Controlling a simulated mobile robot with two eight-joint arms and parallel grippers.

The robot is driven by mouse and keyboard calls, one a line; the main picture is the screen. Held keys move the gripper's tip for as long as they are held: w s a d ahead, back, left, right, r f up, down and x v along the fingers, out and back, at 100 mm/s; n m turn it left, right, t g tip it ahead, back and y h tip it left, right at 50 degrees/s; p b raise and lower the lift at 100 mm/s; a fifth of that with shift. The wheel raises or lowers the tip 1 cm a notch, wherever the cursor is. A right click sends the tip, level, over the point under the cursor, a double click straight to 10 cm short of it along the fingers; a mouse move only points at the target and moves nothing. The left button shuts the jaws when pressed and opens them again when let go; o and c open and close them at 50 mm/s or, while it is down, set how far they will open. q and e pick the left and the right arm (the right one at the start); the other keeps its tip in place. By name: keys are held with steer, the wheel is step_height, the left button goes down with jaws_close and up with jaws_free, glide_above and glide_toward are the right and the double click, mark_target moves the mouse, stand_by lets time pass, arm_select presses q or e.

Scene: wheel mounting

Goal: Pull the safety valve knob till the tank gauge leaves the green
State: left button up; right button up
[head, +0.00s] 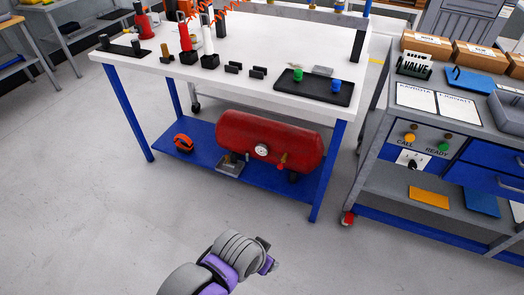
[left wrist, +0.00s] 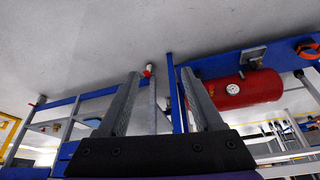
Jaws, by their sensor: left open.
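The red tank (head: 268,138) lies on the blue lower shelf of the workbench. Its round white gauge (head: 261,151) faces me; the needle is too small to read. A small red knob on a brass fitting, the safety valve knob (head: 282,161), sits right of the gauge. My left gripper (left wrist: 160,75) is open and empty, over the floor in front of the bench, apart from the tank. My right gripper is out of view.
The blue shelf (head: 200,153) also holds an orange-and-black coil (head: 183,143) and a metal pedal-like block (head: 231,164). A blue bench leg (head: 328,170) stands right of the tank. A grey-and-blue cabinet (head: 450,172) is at the right. The floor before the bench is clear.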

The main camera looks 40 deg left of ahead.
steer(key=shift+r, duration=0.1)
arm_select(q)
steer(key=s+d+p, duration=0.2)
steer(key=s+p, duration=0.3)
steer(key=s, duration=0.2)
steer(key=shift+s+p, duration=0.4)
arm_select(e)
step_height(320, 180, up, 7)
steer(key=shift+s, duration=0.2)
arm_select(q)
steer(key=w+a+r+p, duration=0.1)
steer(key=w+r+p, duration=0.3)
steer(key=r, duration=0.6)
steer(key=w+r+p, duration=0.4)
steer(key=r+p, duration=0.4)
steer(key=r, duration=0.2)
steer(key=shift+w+a+r+t+p, duration=0.2)
steer(key=shift+a+t+p, duration=0.1)
steer(key=shift+a+t, duration=0.1)
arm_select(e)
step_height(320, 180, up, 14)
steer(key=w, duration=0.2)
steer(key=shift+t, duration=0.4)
arm_select(q)
steer(key=shift+s, duration=0.15)
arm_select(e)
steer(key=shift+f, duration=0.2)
